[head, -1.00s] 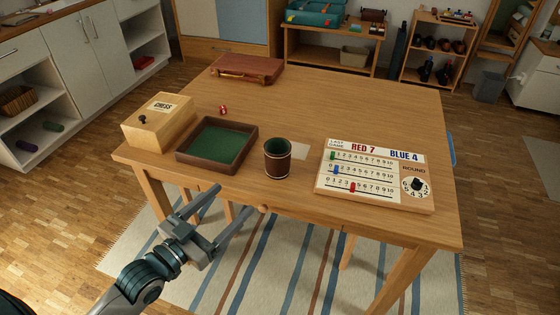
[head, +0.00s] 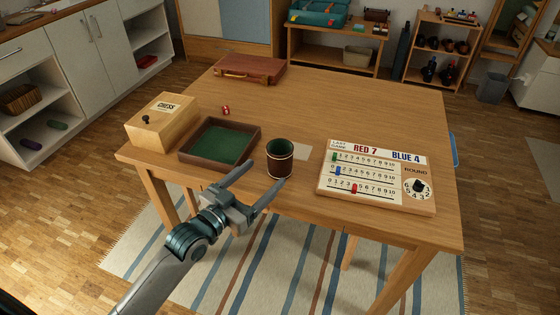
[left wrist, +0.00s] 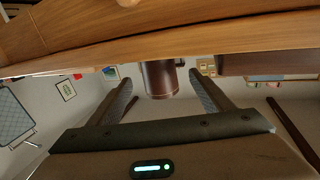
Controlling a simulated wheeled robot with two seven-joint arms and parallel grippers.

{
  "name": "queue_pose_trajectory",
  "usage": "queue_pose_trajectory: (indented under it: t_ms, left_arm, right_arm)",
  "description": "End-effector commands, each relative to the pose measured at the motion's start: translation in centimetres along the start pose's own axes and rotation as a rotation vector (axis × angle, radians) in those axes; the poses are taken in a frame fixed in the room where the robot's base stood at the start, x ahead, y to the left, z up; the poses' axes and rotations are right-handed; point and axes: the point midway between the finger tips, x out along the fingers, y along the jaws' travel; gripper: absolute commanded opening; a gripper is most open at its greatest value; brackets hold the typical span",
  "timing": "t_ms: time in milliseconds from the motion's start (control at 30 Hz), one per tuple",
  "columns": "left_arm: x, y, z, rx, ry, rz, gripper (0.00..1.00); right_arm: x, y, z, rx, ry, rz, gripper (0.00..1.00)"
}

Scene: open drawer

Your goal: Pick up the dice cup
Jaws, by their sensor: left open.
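The dice cup (head: 280,162) is dark brown with a green inside. It stands upright near the table's front edge, between the tray and the scoreboard. My left gripper (head: 267,174) is open and empty in front of the cup, its fingers pointing at it. In the left wrist view the picture is upside down, and the cup (left wrist: 159,79) shows between and beyond the two fingertips (left wrist: 161,82). I cannot tell whether a finger touches it. My right gripper is not in view.
A green-lined tray (head: 188,157) lies left of the cup, with a chess box (head: 160,122) beyond. A scoreboard (head: 375,172) lies to the right. A pale card (head: 301,151) lies just behind the cup. Red dice (head: 226,110) and a brown case (head: 250,70) sit further back.

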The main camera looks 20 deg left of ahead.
Motion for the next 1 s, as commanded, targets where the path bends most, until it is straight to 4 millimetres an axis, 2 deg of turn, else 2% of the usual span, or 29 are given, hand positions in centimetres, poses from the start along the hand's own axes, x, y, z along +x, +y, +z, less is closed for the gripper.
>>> queue_pose_trajectory:
  t_ms: [133, 567, 767, 1000]
  left_arm:
    - [1.1, 0.0, 0.0, 0.0, 0.0, 0.0, 0.73]
    - [1.4, 0.0, 0.0, 0.0, 0.0, 0.0, 0.73]
    - [3.3, 0.2, 0.1, -0.001, 0.001, 0.0, 0.73]
    - [6.0, 0.3, 0.3, 0.0, 0.0, 0.0, 0.73]
  right_arm:
    - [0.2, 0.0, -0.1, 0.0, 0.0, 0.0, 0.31]
    - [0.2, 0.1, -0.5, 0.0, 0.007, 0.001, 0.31]
    - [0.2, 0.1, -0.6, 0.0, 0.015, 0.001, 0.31]
    - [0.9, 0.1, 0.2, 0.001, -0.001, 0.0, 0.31]
